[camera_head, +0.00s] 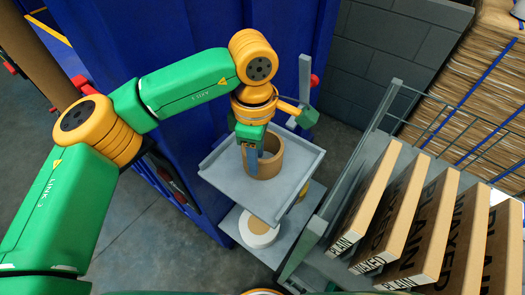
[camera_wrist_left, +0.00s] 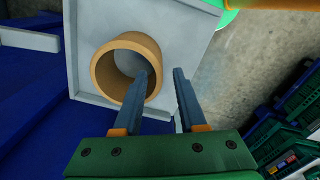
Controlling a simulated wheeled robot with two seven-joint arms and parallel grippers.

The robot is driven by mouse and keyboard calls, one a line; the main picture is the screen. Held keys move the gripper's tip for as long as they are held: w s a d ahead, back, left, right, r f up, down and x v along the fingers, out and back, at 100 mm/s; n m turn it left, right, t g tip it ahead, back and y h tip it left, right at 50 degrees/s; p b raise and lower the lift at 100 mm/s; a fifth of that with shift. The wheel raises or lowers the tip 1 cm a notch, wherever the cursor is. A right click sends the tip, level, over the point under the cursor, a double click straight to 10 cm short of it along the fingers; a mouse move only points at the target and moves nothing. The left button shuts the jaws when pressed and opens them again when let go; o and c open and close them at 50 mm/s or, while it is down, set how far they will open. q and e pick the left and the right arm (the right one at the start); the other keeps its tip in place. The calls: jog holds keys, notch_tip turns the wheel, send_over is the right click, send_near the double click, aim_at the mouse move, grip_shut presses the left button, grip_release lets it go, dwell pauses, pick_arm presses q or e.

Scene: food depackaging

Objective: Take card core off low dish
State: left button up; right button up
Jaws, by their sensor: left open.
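The card core (camera_head: 267,163), a short brown open tube, stands on end on a shallow grey dish with low raised edges (camera_head: 230,187). In the left wrist view the core (camera_wrist_left: 104,73) shows its round opening, and the dish (camera_wrist_left: 86,20) lies behind it. My left gripper (camera_head: 252,172) is open at the core. In the left wrist view its fingers (camera_wrist_left: 162,73) stand either side of the core's near right wall, one across the opening and one outside. Whether either finger touches the wall cannot be told. My right gripper is not in view.
A white roll (camera_head: 258,229) lies on a lower shelf under the dish. A blue metal structure (camera_head: 205,30) rises behind and left. A grey rack with upright brown boxes (camera_head: 364,200) stands on the right. Green crates (camera_wrist_left: 290,110) show right in the wrist view.

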aim_at(258, 179)
pick_arm(q)
notch_tip(258, 179, down, 5)
jog(key=b, duration=0.3)
jog(key=shift+d+f, duration=0.1)
jog(key=shift+d, duration=0.05)
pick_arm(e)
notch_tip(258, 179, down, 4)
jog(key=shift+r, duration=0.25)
pick_arm(q)
jog(key=shift+w, duration=0.2)
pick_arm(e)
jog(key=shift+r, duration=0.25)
pick_arm(q)
jog(key=shift+s+r, duration=0.2)
jog(key=shift+r, duration=0.05)
grip_shut()
jog(key=shift+p, duration=0.3)
